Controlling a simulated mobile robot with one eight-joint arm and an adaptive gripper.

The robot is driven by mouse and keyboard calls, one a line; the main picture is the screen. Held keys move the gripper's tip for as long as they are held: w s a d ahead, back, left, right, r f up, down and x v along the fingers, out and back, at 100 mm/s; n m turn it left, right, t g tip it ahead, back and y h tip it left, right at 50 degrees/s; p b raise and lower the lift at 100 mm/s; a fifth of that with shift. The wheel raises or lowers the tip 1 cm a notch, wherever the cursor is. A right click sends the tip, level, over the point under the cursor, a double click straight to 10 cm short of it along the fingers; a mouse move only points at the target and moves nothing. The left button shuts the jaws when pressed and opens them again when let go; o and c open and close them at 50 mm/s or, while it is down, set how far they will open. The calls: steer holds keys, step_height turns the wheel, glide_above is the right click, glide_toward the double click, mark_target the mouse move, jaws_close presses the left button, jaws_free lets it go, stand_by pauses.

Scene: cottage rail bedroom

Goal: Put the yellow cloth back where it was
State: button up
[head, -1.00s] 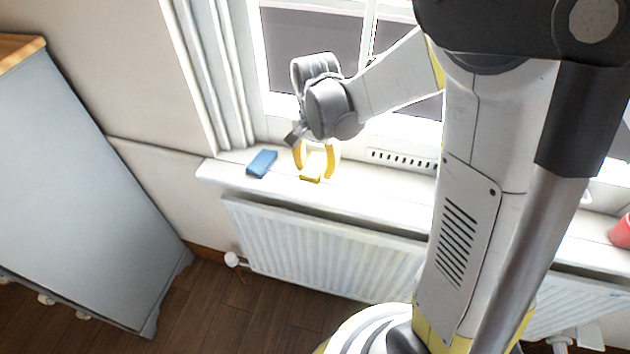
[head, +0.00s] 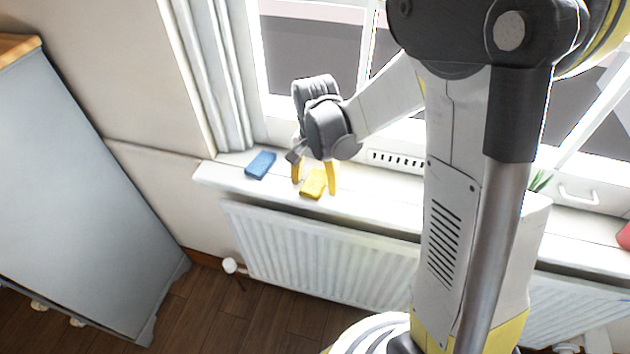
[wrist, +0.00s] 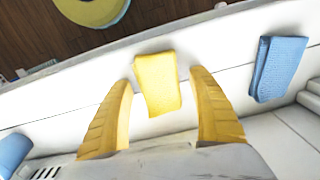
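The yellow cloth (head: 313,184) lies on the white windowsill (head: 375,196), near its front edge. It shows as a small folded piece in the wrist view (wrist: 157,83). My gripper (head: 315,184) is just above the sill, with its two yellow fingers spread on either side of the cloth. In the wrist view my gripper (wrist: 159,75) is open, with narrow gaps between the fingertips and the cloth. A blue cloth (head: 260,165) lies apart on the sill to the left; it is at the right in the wrist view (wrist: 278,68).
Another blue object (wrist: 14,153) lies at the wrist view's left edge. A radiator (head: 310,250) is below the sill. A grey cabinet (head: 75,190) stands left. A red object (head: 625,236) is far right.

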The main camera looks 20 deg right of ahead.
mark_target(316, 177)
steer(key=shift+r, duration=0.15)
steer(key=r+p, duration=0.1)
steer(key=r, duration=0.2)
steer(key=r+p, duration=0.2)
steer(key=r, duration=0.2)
steer(key=r+p, duration=0.2)
steer(key=r, duration=0.1)
steer(key=shift+w+d+r, duration=0.2)
steer(key=shift+d+r, duration=0.05)
steer(key=shift+r, duration=0.15)
steer(key=s+r+n+t, duration=0.7)
steer(key=s+r, duration=0.3)
steer(key=s, duration=0.3)
steer(key=shift+s+a+r+n, duration=0.15)
steer(key=shift+a+r+n, duration=0.15)
steer(key=shift+n, duration=0.4)
steer(key=shift+f+b, duration=0.4)
steer(key=shift+f, duration=0.15)
